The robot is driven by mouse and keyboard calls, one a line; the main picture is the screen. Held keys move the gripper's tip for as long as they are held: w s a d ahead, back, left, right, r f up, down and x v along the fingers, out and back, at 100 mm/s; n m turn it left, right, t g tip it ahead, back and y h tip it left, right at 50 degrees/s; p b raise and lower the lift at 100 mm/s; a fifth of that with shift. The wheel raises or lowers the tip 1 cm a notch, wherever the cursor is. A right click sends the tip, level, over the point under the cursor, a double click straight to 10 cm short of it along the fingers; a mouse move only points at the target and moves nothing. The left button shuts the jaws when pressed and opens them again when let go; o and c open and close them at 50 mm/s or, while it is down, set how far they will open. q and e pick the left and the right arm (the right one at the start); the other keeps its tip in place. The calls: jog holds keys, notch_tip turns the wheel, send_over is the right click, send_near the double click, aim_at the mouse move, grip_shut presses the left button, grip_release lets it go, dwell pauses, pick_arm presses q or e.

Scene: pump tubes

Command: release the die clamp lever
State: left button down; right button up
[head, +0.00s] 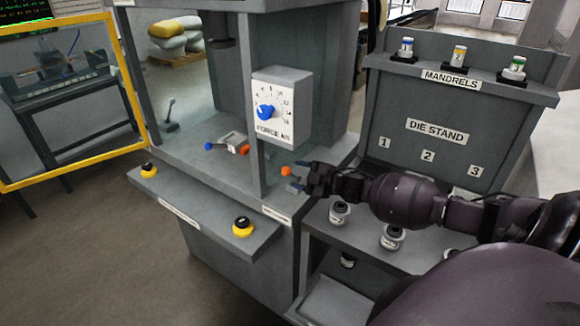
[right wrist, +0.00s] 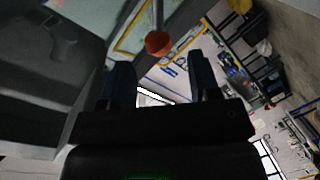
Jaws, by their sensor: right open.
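An orange ball knob (head: 286,171) sticks out at the right side of the press, beside its front right post. I take it for the end of the die clamp lever. In the right wrist view the orange knob (right wrist: 158,43) sits on a thin grey rod, beyond the fingertips and roughly midway between them. My right gripper (head: 296,177) is open and empty, its fingers pointing at the knob and close to it. The two open fingers also show in the right wrist view (right wrist: 162,82). Contact with the knob does not show. My left gripper is not in view.
The press front panel has a yellow-black button (head: 243,226). A force dial box (head: 281,107) hangs above the knob. The die stand (head: 436,150) stands right, with several labelled cylinders.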

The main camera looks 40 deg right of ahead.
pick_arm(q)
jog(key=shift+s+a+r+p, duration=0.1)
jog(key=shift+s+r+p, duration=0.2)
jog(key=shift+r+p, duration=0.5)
pick_arm(e)
jog(key=shift+v, duration=1.9)
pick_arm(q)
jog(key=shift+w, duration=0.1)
pick_arm(e)
jog(key=shift+a, duration=0.15)
